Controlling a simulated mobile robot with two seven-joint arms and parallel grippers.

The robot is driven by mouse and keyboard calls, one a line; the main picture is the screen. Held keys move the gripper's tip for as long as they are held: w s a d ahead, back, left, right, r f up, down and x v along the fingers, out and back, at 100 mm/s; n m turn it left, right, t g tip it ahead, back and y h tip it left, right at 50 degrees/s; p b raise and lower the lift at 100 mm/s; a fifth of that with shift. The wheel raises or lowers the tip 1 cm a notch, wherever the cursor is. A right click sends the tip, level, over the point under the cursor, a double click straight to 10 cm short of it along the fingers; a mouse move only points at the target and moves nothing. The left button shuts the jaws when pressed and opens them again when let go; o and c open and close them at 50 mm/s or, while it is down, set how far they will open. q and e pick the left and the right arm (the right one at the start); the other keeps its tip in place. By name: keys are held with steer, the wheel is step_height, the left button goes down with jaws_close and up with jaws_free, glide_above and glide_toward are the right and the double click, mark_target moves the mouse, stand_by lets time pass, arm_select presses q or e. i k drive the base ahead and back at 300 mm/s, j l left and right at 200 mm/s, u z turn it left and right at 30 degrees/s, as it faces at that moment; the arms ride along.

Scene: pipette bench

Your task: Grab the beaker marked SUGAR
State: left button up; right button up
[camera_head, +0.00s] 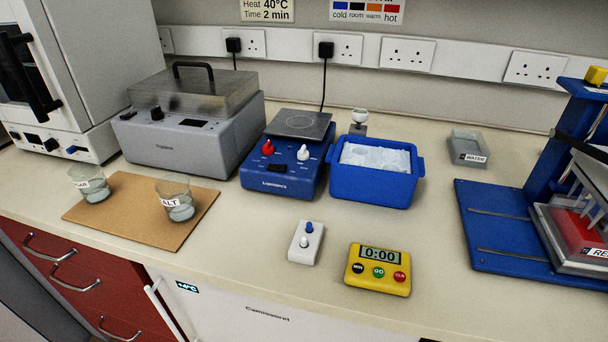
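Two clear glass beakers stand upright on a brown board at the left of the bench. The left beaker (90,185) has a white label turned partly away, on which only the ending, seemingly "AR", shows. The right beaker (175,200) has a label reading "ALT", with its first letter turned out of sight. Both hold some pale contents low down. The brown board (135,212) lies near the bench's front edge. Neither of my grippers shows in the head view.
Behind the board stands a grey water bath (185,130). To the right are a blue hotplate stirrer (285,165), a blue ice tub (372,185), a white two-knob box (305,243) and a yellow timer (378,270). A grey WATER tray (468,147) and blue stand (500,235) are farther right.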

mark_target(87, 176)
steer(key=i+j, duration=0.15)
steer(key=j, duration=0.2)
steer(key=i+j, duration=0.1)
steer(key=j, duration=0.3)
steer(key=i+j, duration=0.15)
steer(key=j, duration=0.2)
steer(key=i+j, duration=0.15)
steer(key=j, duration=0.2)
steer(key=i+j+u, duration=0.1)
steer(key=j, duration=0.25)
steer(key=i+j, duration=0.15)
steer(key=j, duration=0.2)
